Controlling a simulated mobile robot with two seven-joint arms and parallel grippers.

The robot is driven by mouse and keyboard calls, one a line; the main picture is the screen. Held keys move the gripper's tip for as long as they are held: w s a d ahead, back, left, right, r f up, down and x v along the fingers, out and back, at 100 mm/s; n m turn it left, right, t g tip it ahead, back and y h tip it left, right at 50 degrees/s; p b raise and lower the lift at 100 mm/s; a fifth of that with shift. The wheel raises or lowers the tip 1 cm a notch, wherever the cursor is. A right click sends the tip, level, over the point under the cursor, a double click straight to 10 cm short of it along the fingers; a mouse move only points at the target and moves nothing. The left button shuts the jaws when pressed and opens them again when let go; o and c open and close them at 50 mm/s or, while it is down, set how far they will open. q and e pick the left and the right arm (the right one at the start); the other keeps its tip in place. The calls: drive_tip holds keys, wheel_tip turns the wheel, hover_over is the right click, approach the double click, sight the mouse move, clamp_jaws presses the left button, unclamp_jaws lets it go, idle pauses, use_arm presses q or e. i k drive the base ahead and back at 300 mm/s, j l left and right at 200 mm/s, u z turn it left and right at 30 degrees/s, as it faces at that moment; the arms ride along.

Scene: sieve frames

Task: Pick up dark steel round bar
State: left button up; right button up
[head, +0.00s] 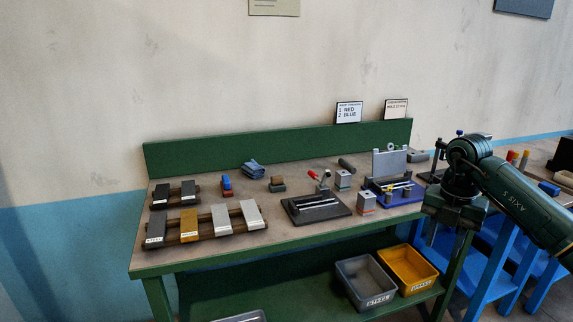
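A short dark grey cylinder (347,164), which looks like the dark steel round bar, lies at the back of the green-framed bench (270,248), right of its middle. My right gripper (446,246) hangs with its fingers pointing down, in front of the bench's right end. Its two fingers look apart, with nothing seen between them. In the picture it is well right of and below the bar, not touching it. My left gripper is out of view.
A black plate with bright rods (318,208), small metal blocks and a blue fixture (400,197) stand in front of the bar. Racks of flat bars (200,228) fill the left. Grey (365,284) and yellow (409,268) bins sit below. A blue bench (512,262) is at right.

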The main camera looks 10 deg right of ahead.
sight(350, 168)
drive_tip(key=i+l+u, duration=0.1)
drive_tip(key=u, duration=0.3)
drive_tip(key=l+u, duration=0.35)
drive_tip(key=i+l+u, duration=0.1)
drive_tip(key=l+u, duration=0.6)
drive_tip(key=l, duration=0.15)
drive_tip(key=k+l+u, duration=0.1)
drive_tip(key=l+u, duration=0.15)
drive_tip(key=l, duration=0.2)
drive_tip(key=l+u, duration=0.1)
drive_tip(key=l, duration=0.25)
drive_tip(key=k+l, duration=0.15)
drive_tip(key=l, duration=0.2)
drive_tip(key=l+u, duration=0.15)
drive_tip(key=l, duration=0.2)
drive_tip(key=k+l, duration=0.1)
drive_tip(key=l, duration=0.25)
drive_tip(key=k+l, duration=0.1)
drive_tip(key=l, duration=0.25)
drive_tip(key=k+l, duration=0.1)
drive_tip(key=l, duration=0.3)
drive_tip(key=k+l, duration=0.15)
drive_tip(key=l, duration=0.2)
